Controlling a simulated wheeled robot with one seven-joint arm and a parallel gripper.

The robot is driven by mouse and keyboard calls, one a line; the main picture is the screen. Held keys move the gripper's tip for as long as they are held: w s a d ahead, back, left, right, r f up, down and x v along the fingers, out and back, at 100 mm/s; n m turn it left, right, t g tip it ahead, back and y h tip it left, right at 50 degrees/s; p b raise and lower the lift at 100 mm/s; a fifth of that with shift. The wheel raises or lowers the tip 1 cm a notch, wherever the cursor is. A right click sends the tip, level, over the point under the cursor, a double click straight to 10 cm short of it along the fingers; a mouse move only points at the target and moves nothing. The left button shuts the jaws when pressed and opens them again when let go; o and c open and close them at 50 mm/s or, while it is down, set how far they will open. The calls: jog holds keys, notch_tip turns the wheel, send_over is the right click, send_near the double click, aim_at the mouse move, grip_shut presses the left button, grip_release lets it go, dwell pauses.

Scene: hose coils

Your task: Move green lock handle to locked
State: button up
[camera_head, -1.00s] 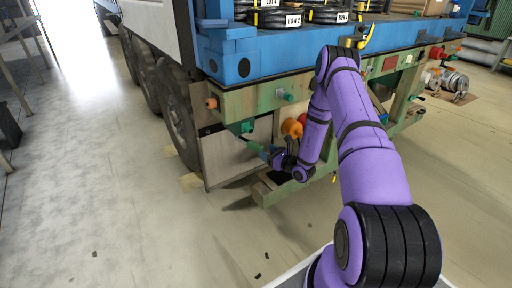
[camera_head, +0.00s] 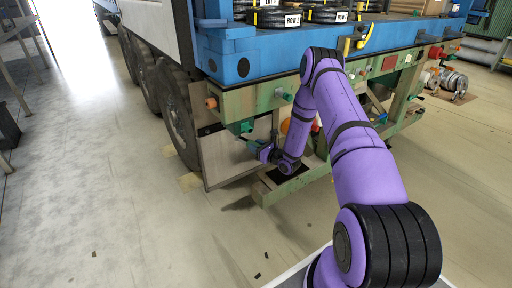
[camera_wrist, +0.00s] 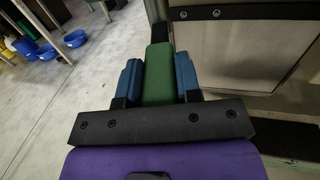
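The green lock handle (camera_wrist: 158,75) lies between the two blue fingers of my gripper (camera_wrist: 158,82) in the wrist view. Both fingers lie flush along its sides, so my gripper is shut on it. In the head view, my gripper (camera_head: 258,148) is at the lower end of the handle, below a green bracket (camera_head: 243,127) under the truck's rear beam. Only a short dark stretch of the handle shows there between bracket and fingers. The far end of the handle is hard to make out.
A grey panel (camera_head: 222,160) hangs beside the handle, with the truck wheels (camera_head: 178,115) to its left. The greenish rear beam (camera_head: 265,97) and an orange round part (camera_head: 285,126) are close to my arm.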

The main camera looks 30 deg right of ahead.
grip_shut()
jog(key=shift+d, duration=0.1)
jog(key=shift+d+y, duration=0.1)
jog(key=shift+y, duration=0.2)
jog(key=w+d+n+g+y, duration=0.4)
jog(key=d+n+g+y, duration=0.1)
jog(key=y, duration=0.4)
jog(key=shift+w+d+n+g, duration=0.15)
jog(key=shift+d+n+g, duration=0.25)
jog(key=shift+n+g, duration=0.7)
jog(key=shift+n, duration=0.3)
jog(key=o, duration=0.9)
grip_release()
jog(key=v, duration=1)
jog(key=shift+s+d+f, duration=0.1)
jog(key=shift+s+d, duration=0.2)
